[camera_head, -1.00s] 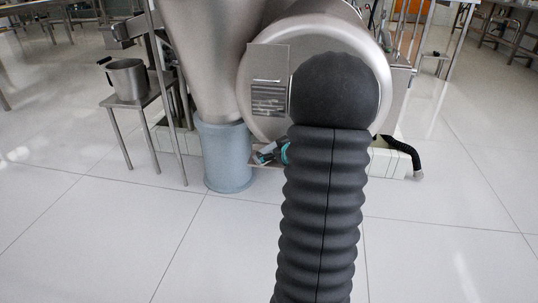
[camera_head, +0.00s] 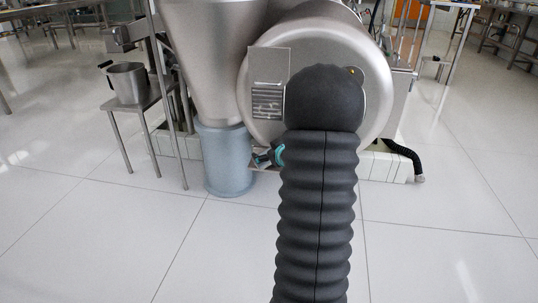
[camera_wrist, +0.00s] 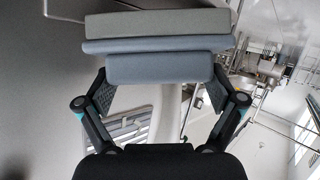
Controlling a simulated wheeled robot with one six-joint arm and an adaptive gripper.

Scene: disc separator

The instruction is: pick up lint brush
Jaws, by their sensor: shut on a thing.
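The lint brush (camera_wrist: 160,66) appears in the wrist view as a wide head of stacked grey and blue-grey slabs. It lies across the top, between and just beyond the fingertips. My gripper (camera_wrist: 161,88) is shut on it, with one dark finger at each side. A pale strip below the head, between the fingers, may be its handle; I cannot tell. In the head view my dark ribbed arm hides most of the gripper, and the brush cannot be made out there.
A large steel separator drum (camera_head: 372,110) stands close behind my arm. A steel cone (camera_head: 205,60) on a blue-grey cylinder (camera_head: 224,165) is to its left. A small table (camera_head: 145,103) bears a steel pot (camera_head: 130,82). A black hose (camera_head: 405,155) lies right. The front floor is clear.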

